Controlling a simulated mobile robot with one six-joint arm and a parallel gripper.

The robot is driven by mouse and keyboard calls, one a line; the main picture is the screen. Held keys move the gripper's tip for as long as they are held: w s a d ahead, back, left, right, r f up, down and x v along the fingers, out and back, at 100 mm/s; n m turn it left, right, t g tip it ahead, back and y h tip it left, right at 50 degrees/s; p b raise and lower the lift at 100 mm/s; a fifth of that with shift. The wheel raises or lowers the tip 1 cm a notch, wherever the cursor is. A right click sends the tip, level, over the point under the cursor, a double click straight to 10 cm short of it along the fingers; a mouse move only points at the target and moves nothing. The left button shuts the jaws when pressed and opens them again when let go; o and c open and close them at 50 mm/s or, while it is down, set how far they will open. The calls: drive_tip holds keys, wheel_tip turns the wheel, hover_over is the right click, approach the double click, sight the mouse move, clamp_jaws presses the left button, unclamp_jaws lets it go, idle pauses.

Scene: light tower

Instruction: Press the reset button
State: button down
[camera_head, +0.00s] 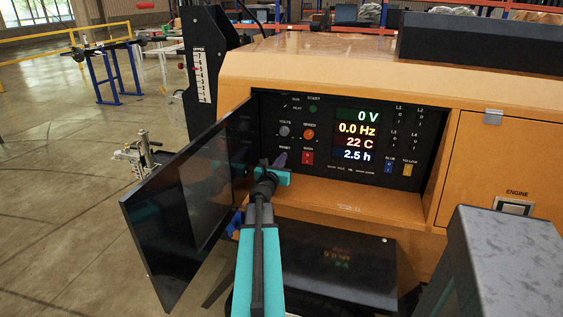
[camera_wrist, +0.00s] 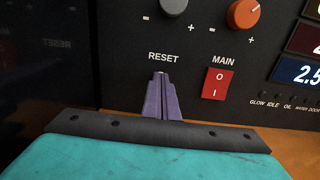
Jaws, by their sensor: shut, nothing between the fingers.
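The black control panel (camera_head: 290,115) sits in a recess of the orange light tower body. In the wrist view the RESET label (camera_wrist: 163,57) shows on it, left of the red MAIN switch (camera_wrist: 217,84). My gripper (camera_wrist: 161,76) is shut and empty, its purple fingers pointing at the panel just under the RESET label. The reset button itself is hidden behind the fingertips. I cannot tell whether they touch it. In the head view my gripper (camera_head: 279,160) is at the panel's lower left, left of the MAIN switch (camera_head: 307,158).
The open dark door (camera_head: 185,200) stands close to the left of my arm. An orange ledge (camera_head: 350,201) runs below the panel. A grey knob (camera_wrist: 173,5) and an orange knob (camera_wrist: 242,13) are above. Lit displays (camera_head: 358,135) are to the right.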

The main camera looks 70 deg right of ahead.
drive_tip(key=shift+d+r, duration=0.45)
drive_tip(key=shift+r, duration=0.05)
drive_tip(key=shift+a, duration=0.15)
drive_tip(key=shift+a+f, duration=0.35)
drive_tip(key=shift+a, duration=0.4)
drive_tip(key=a, duration=0.5)
drive_tip(key=a+b, duration=0.1)
drive_tip(key=a, duration=0.2)
drive_tip(key=shift+s+a+f, duration=0.15)
drive_tip(key=shift+s+a, duration=0.1)
drive_tip(key=shift+s, duration=0.05)
drive_tip(key=shift+d+p, duration=0.1)
drive_tip(key=shift+p, duration=1.15)
drive_tip(key=shift+p, duration=0.85)
drive_tip(key=a+p, duration=0.2)
drive_tip(key=p, duration=0.6)
drive_tip(key=shift+a, duration=0.15)
drive_tip(key=shift+s+a+p, duration=0.1)
drive_tip(key=shift+a+p, duration=1.05)
drive_tip(key=shift+a, duration=0.1)
